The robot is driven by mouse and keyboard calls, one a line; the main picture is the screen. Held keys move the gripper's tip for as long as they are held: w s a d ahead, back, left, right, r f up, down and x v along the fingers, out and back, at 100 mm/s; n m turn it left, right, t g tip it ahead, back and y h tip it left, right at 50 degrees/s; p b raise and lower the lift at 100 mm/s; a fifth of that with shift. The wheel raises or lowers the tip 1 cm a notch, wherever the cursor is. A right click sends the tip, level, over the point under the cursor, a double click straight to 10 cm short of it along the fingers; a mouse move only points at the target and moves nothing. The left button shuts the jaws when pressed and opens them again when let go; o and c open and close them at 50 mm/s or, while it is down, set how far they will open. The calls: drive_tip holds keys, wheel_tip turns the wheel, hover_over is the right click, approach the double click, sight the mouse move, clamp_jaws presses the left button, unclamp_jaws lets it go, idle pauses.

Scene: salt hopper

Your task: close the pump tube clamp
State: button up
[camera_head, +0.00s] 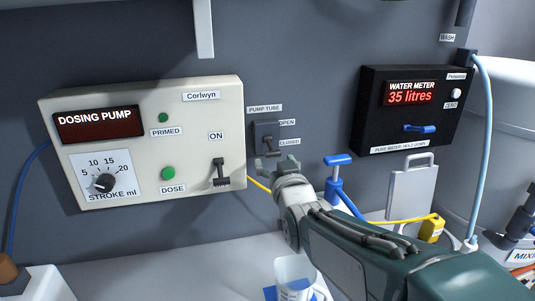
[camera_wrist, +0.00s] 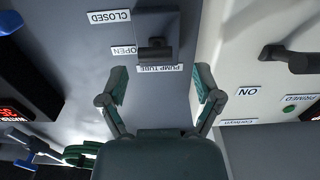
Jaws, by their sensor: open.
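The pump tube clamp (camera_head: 267,137) is a small dark plate with a lever on the grey wall, right of the cream dosing pump. Its labels read OPEN above and CLOSED below. In the inverted wrist view, the clamp's dark lever (camera_wrist: 155,53) shows beside the OPEN label. In the head view it looks lower on the plate, so its exact setting is unclear. My gripper (camera_wrist: 162,84) is open and empty, with one finger on each side of the PUMP TUBE label and the lever beyond, apart from both.
The dosing pump (camera_head: 215,95) has an ON switch (camera_head: 220,173) and a DOSE button (camera_head: 168,173) left of the clamp. A blue-handled valve (camera_head: 337,161) stands close right. The black water meter (camera_head: 374,112) is further right. A clear beaker (camera_head: 294,270) stands below my arm.

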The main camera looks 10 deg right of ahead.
sight(274, 156)
drive_tip(key=shift+w, duration=1.2)
drive_tip(key=shift+w+d, duration=0.35)
drive_tip(key=shift+w, duration=0.3)
